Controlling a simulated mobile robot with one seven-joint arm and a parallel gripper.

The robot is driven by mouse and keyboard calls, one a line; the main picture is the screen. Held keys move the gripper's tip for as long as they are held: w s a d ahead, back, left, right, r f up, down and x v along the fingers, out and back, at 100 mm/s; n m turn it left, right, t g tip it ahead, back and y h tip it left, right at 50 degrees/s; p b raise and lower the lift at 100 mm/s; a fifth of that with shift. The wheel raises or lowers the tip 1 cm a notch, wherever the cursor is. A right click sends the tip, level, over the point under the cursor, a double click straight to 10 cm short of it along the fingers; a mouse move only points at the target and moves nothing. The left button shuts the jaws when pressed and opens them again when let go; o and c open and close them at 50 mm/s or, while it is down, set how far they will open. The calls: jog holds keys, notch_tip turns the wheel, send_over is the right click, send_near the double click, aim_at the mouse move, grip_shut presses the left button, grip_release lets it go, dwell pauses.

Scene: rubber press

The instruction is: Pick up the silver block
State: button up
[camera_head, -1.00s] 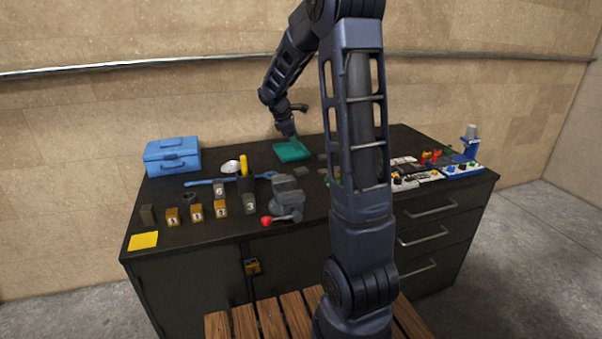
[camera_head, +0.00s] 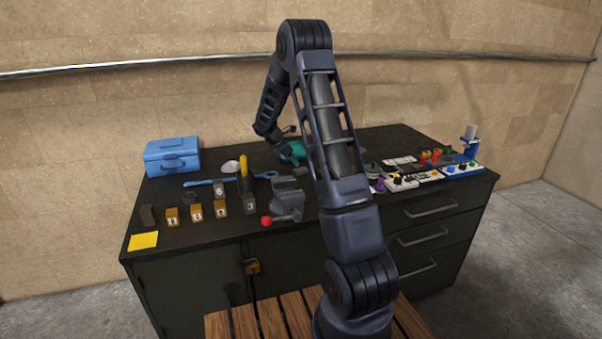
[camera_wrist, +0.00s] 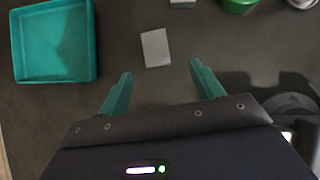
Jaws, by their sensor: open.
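A flat light-grey block (camera_wrist: 155,47), which looks like the silver block, lies on the dark table top in the wrist view. My gripper (camera_wrist: 160,72) is open and empty, with its two teal fingers apart. The block lies just beyond the fingertips, roughly in line with the gap between them, and is not touched. It is turned slightly relative to the fingers. In the head view, a small grey block (camera_head: 302,171) shows in front of the teal tray (camera_head: 297,153); my arm partly hides this area.
The teal tray (camera_wrist: 88,40) is at the upper left of the wrist view. Another pale block (camera_wrist: 183,3) and a green round item (camera_wrist: 238,4) are at its top edge. A vise (camera_head: 287,200), a blue toolbox (camera_head: 172,156) and numbered blocks stand left on the table.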

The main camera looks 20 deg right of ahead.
aim_at(300, 169)
jog(key=shift+w+x, duration=0.2)
jog(key=shift+x, duration=1.7)
jog(key=shift+w+x, duration=0.2)
jog(key=shift+x, duration=1.75)
jog(key=shift+r, duration=0.1)
jog(key=c, duration=1.3)
jog(key=shift+c, duration=0.2)
